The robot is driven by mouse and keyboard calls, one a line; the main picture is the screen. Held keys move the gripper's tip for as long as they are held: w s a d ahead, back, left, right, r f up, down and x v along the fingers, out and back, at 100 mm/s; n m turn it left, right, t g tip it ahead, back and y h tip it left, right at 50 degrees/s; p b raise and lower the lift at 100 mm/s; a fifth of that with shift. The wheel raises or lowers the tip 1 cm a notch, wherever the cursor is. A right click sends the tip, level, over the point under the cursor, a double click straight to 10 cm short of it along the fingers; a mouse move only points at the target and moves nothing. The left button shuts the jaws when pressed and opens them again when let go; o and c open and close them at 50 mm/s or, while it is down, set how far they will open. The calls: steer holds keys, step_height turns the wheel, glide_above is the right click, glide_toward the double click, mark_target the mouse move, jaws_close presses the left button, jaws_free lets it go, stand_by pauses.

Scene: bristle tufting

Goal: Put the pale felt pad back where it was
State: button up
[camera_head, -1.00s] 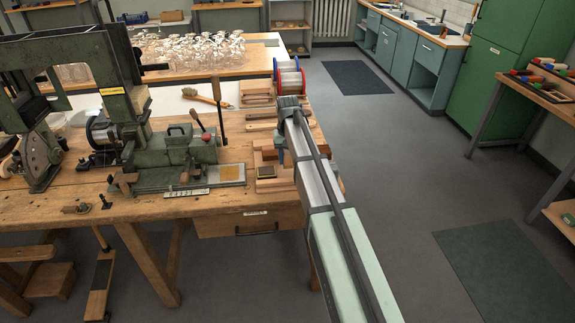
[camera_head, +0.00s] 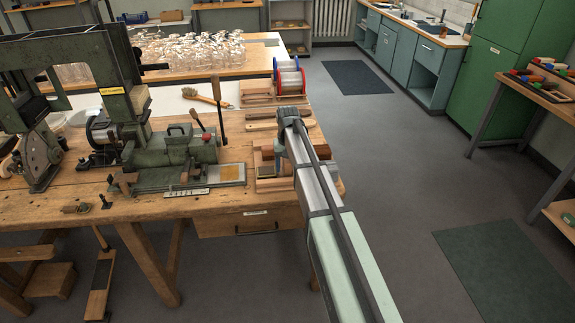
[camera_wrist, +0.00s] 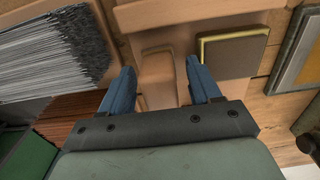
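My gripper (camera_wrist: 158,82) shows in the wrist view with its two blue fingers spread apart. A tan wooden block (camera_wrist: 157,68) lies below and between them; I see no clear contact. Right of the fingers, a square brown pad with a yellow edge (camera_wrist: 232,52) lies on the wood; its top looks dark rather than pale. I cannot tell whether it is the felt pad, and no plainly pale pad shows. In the head view my gripper (camera_head: 279,151) is a small blue patch at the workbench's right end, mostly hidden by my arm.
A bundle of grey bristles (camera_wrist: 50,58) lies left of the fingers. A green tufting machine (camera_head: 175,150) stands left of my gripper on the workbench (camera_head: 60,207). A wire spool (camera_head: 290,77) and a brush (camera_head: 205,97) are behind.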

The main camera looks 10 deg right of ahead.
step_height(320, 180, up, 12)
steer(key=shift+r, duration=0.2)
stand_by(0.7)
stand_by(0.4)
